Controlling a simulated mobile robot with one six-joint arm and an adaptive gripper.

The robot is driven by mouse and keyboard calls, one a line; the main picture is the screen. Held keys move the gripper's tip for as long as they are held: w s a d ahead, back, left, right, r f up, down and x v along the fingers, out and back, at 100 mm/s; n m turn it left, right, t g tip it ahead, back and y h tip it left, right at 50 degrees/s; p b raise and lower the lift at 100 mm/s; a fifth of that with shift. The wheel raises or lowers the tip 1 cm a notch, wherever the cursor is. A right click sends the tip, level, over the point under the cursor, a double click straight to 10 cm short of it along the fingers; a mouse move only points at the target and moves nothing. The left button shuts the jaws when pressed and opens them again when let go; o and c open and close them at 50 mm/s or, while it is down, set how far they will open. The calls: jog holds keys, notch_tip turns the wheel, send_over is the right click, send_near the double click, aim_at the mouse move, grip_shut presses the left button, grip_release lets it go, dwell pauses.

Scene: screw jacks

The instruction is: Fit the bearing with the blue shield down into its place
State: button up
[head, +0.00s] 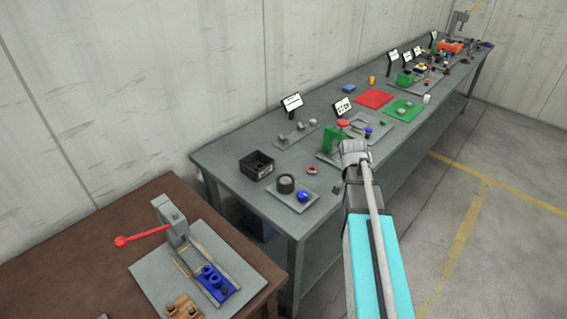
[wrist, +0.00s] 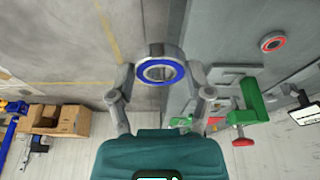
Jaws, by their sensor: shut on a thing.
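In the wrist view my gripper (wrist: 161,76) is shut on a steel bearing (wrist: 178,56), one finger on each side. Its blue shield (wrist: 145,71) faces the wrist camera, and the centre hole is open. In the head view my arm hides the bearing, and the finger ends cannot be made out. A red-ringed bearing (head: 311,170) lies on the grey bench; it also shows in the wrist view (wrist: 272,42). A plate with a dark round housing (head: 286,184) and a blue part (head: 302,196) sits at the near bench end. I cannot tell which seat matches the held bearing.
A green clamp-like stand (head: 331,139) with a red top is close to my wrist. A black open box (head: 257,166) stands on the grey bench (head: 222,152). The brown table (head: 95,235) holds a red-levered press (head: 174,222). Floor right of the bench is free.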

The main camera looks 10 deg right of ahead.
jog(key=w+a+n+y, duration=0.1)
jog(key=w+a+n, duration=0.4)
jog(key=w+a, duration=0.5)
jog(key=n+t+y, duration=0.1)
jog(key=n+y, duration=0.1)
jog(key=n, duration=0.3)
send_over(285, 180)
jog(key=shift+s+f, duration=0.1)
jog(key=shift+s, duration=0.3)
jog(key=shift+d, duration=0.1)
jog(key=shift+f+b, duration=2.55)
jog(key=shift+b, duration=0.1)
jog(key=shift+f+b, duration=1.1)
jog(key=o, duration=1.2)
